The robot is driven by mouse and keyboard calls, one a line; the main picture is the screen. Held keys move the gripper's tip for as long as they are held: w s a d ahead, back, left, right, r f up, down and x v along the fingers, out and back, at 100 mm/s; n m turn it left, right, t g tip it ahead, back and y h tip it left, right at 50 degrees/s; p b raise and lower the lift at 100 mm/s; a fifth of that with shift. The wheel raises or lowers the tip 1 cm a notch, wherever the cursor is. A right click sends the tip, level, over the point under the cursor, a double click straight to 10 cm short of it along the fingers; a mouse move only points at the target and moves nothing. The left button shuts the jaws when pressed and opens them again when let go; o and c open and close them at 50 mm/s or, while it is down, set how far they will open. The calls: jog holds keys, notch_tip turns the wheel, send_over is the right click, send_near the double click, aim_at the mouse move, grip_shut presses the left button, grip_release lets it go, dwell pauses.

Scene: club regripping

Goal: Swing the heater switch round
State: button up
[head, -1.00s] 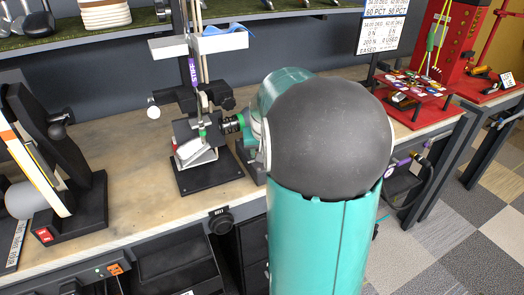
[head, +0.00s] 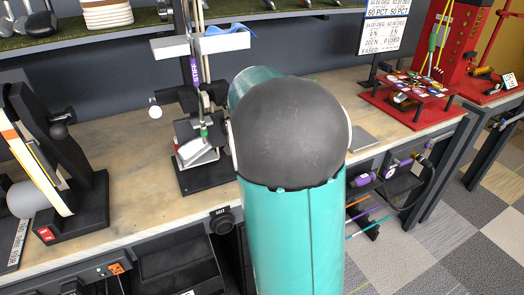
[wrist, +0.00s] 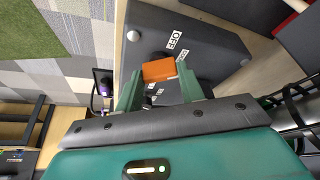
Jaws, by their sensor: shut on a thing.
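In the wrist view the heater switch shows as an orange block (wrist: 159,70) on a dark grey housing (wrist: 215,45) with white labels, one reading OFF. My gripper (wrist: 160,78) has its two green fingers on either side of the orange block and is shut on it. The lower part of the switch is hidden by the fingers and the gripper body. In the head view my arm covers the gripper and the switch.
A clamp stand (head: 205,175) holding upright shafts stands on the bench (head: 120,150), just left of my arm. A black tilted stand (head: 60,150) is at the left. A red rack (head: 410,105) stands at the right. The bench between the two left stands is mostly clear.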

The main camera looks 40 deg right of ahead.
jog(key=shift+m, duration=0.3)
jog(key=o, duration=1)
jog(key=shift+a+r, duration=0.15)
jog(key=shift+r, duration=0.3)
jog(key=shift+s+a+r, duration=0.15)
jog(key=shift+a+r, duration=0.7)
jog(key=shift+r, duration=0.2)
jog(key=s+a, duration=0.2)
jog(key=a, duration=0.9)
jog(key=shift+s, duration=0.15)
jog(key=shift+f, duration=0.1)
jog(key=shift+c, duration=0.4)
